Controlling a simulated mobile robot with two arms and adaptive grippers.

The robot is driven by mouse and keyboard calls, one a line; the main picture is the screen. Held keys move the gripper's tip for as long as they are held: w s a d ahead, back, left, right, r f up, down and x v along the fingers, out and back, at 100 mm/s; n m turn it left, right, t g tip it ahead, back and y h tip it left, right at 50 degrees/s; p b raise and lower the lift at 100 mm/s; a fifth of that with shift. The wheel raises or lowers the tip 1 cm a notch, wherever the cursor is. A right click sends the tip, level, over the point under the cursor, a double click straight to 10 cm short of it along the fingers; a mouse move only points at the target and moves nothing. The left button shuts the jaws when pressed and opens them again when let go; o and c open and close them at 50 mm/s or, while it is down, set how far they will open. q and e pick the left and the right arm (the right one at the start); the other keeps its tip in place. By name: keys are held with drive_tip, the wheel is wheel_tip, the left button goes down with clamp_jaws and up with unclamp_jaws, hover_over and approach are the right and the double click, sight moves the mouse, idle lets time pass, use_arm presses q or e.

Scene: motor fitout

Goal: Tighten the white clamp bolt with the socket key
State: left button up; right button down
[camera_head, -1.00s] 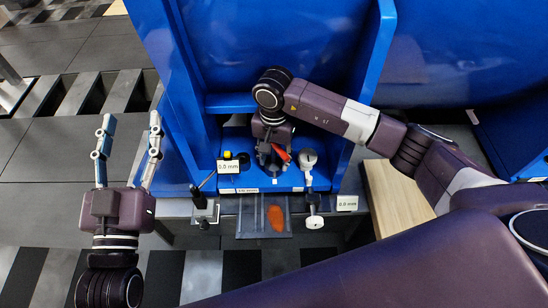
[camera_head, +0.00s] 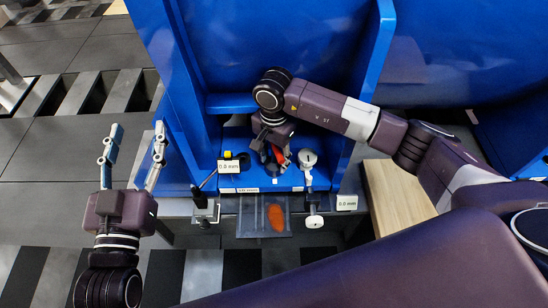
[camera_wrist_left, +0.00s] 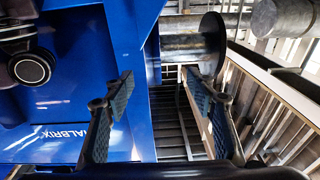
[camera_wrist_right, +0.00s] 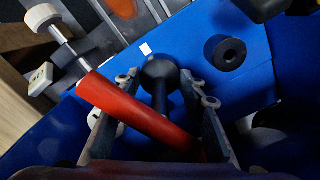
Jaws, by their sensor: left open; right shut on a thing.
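My right gripper (camera_head: 270,148) is shut on the socket key, whose red handle (camera_wrist_right: 140,112) lies crosswise between the fingers in the right wrist view. A black shaft with a round black end (camera_wrist_right: 160,75) points away from it. The white clamp bolt has a round white head (camera_head: 307,159), right of the gripper and apart from it. A rod joins that head to a white knob (camera_head: 314,222) at the ledge's front edge; the knob also shows in the right wrist view (camera_wrist_right: 43,17). The red handle hides part of the rod there. My left gripper (camera_head: 136,135) is open and empty, left of the blue housing.
A black clamp part (camera_head: 204,222) sits at the left of the blue ledge (camera_head: 265,180). Labels reading 0.0 mm stand by both clamps. A clear tray with an orange patch (camera_head: 276,217) hangs at the front. Blue side walls flank my right gripper.

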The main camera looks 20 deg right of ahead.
idle(0.3)
drive_tip(key=shift+r+m, duration=0.1)
drive_tip(key=shift+m, duration=0.9)
drive_tip(key=shift+m+p, duration=0.3)
drive_tip(key=shift+m, duration=0.1)
use_arm(q)
drive_tip(key=f, duration=0.1)
drive_tip(key=f+g, duration=0.1)
drive_tip(key=f, duration=0.1)
drive_tip(key=shift+s+a+f+g+y, duration=0.2)
drive_tip(key=shift+a+f+g+y, duration=0.1)
use_arm(e)
drive_tip(key=shift+r+m+p, duration=0.1)
drive_tip(key=shift+m+p, duration=0.2)
drive_tip(key=shift+m, duration=1.1)
use_arm(q)
drive_tip(key=f, duration=0.1)
drive_tip(key=f+g, duration=0.1)
drive_tip(key=f, duration=0.1)
drive_tip(key=shift+s+a+g, duration=0.25)
drive_tip(key=shift+a+g, duration=0.1)
drive_tip(key=shift+g, duration=0.05)
